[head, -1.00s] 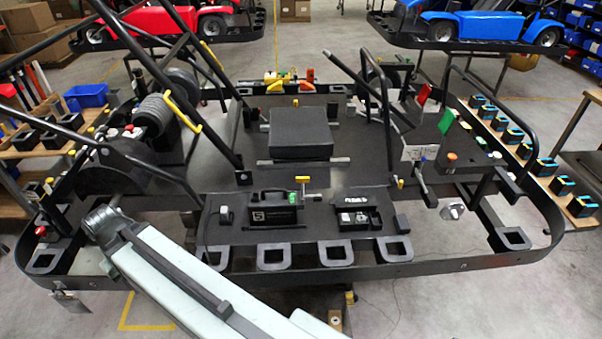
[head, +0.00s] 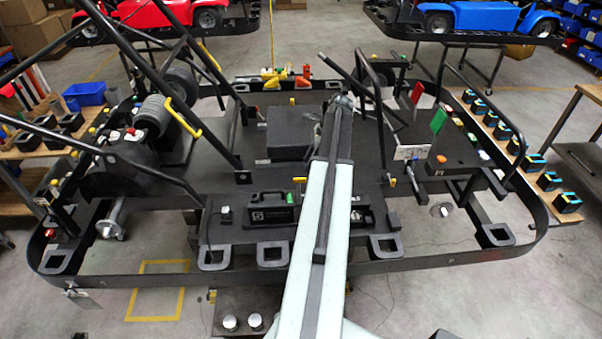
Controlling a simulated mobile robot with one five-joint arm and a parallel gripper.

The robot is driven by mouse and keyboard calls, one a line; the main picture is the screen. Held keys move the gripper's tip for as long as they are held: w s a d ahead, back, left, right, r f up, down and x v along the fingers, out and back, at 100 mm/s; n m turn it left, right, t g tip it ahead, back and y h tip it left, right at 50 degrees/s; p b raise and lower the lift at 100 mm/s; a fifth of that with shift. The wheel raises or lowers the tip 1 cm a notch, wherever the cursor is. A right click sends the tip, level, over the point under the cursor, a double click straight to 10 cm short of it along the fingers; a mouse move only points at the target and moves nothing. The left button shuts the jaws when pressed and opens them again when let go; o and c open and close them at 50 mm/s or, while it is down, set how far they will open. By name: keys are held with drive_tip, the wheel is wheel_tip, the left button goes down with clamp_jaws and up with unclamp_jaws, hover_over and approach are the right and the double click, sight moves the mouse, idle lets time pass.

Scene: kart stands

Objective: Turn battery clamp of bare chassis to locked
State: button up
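The bare chassis (head: 225,165) is a black flat kart frame on a stand, with a bumper rail around it. On its near deck, left of my arm, sits a black battery box (head: 272,212) with a white mark and a small green part on top. A small clamp-like part with a yellow tip (head: 299,181) shows just behind the battery; my arm hides its right side, so its setting cannot be told. My pale arm reaches up over the middle of the chassis to a dark joint. My gripper is not visible.
A black seat pad (head: 290,130) lies behind the battery. A partly hidden black tray (head: 366,216) is right of my arm. A left-hand bar (head: 150,65) slopes over the deck.

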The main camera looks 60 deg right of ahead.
sight(300, 178)
drive_tip(key=b+x, duration=0.7)
drive_tip(key=x, duration=0.1)
drive_tip(key=shift+r, duration=0.1)
clamp_jaws()
idle(1.1)
